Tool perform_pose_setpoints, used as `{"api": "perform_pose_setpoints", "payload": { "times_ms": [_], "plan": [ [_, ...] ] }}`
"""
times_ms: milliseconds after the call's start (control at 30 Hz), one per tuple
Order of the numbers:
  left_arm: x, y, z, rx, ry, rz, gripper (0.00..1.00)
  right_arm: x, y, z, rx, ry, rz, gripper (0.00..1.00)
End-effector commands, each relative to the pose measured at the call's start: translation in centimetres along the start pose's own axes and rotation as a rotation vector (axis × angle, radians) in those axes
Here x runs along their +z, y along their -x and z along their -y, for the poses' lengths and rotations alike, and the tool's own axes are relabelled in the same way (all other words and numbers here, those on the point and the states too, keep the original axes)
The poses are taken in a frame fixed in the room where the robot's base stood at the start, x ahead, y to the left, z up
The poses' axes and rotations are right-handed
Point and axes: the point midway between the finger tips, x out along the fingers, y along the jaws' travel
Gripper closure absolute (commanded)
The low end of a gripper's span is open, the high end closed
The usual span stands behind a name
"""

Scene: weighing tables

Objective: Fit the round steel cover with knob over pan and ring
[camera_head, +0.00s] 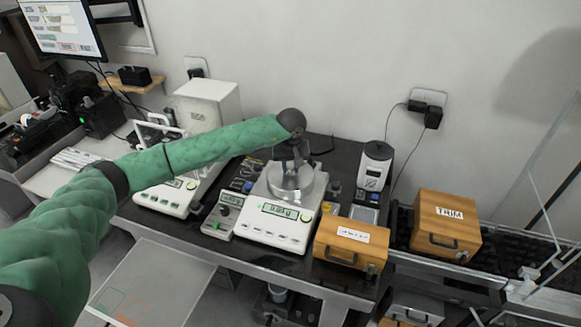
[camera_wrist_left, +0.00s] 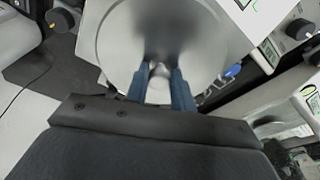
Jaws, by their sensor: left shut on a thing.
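The round steel cover (camera_head: 290,181) is over the pan area of the middle white balance (camera_head: 278,228), whose display is lit. My left gripper (camera_head: 293,163) is above the cover, shut on its knob. In the left wrist view the cover (camera_wrist_left: 125,40) fills the upper middle, and the blue fingers of my left gripper (camera_wrist_left: 162,84) close on the knob (camera_wrist_left: 158,70). The pan and ring are hidden under the cover, so I cannot tell whether the cover is seated or a little above them. My right gripper is not in view.
Another white balance (camera_head: 165,199) stands to the left, with a small grey device (camera_head: 222,214) between. A wooden box (camera_head: 351,243) stands close at the right, and another wooden box (camera_head: 444,226) is farther right. A grey-topped device (camera_head: 376,166) stands behind.

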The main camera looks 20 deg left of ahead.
Motion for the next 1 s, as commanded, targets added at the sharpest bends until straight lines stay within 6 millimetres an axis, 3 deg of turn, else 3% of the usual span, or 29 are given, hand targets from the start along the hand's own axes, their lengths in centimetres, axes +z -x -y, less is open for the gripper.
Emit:
{"api": "perform_pose_setpoints", "payload": {
  "times_ms": [267,300,400,433,767,1000],
  "plan": [
    [0.0,0.0,0.0,0.000,0.000,0.000,1.00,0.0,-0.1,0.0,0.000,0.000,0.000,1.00],
    [0.0,0.0,0.0,0.000,0.000,0.000,0.72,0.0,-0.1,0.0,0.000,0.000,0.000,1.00],
    [0.0,0.0,0.0,0.000,0.000,0.000,0.52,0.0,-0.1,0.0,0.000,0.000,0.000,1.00],
    [0.0,0.0,0.0,0.000,0.000,0.000,0.50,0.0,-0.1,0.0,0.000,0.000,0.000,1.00],
    [0.0,0.1,0.0,0.000,0.000,0.000,0.50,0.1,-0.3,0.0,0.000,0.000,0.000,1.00],
    [0.0,2.9,0.0,0.001,-0.001,-0.002,0.50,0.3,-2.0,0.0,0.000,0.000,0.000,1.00]
  ]
}}
